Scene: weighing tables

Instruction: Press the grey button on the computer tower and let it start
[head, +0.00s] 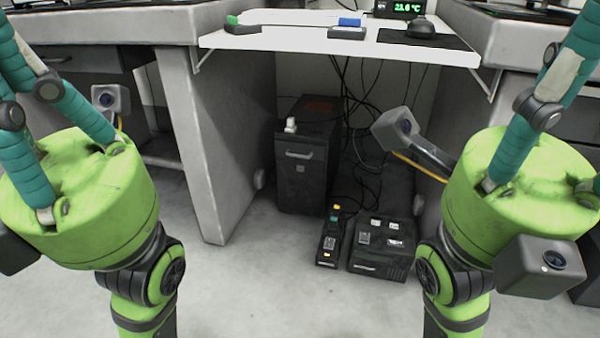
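A black computer tower (315,150) stands upright on the floor under the white shelf, near the middle of the head view. Its front has a light handle bar, and below it a small grey square (299,169) that looks like the button. Whether it is lit or pressed in is too small to tell. A small white item (290,125) is at the tower's upper front edge. My two green arms frame the view at left and right and run off its bottom edge. Neither gripper shows, and both arms are well apart from the tower.
A black box (382,262) and a narrow black unit (328,250) sit on the floor right of the tower. Cables hang behind them. A white shelf (285,39) above holds a display, a mouse and small items. Grey table supports (205,150) flank the space; the floor in front is clear.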

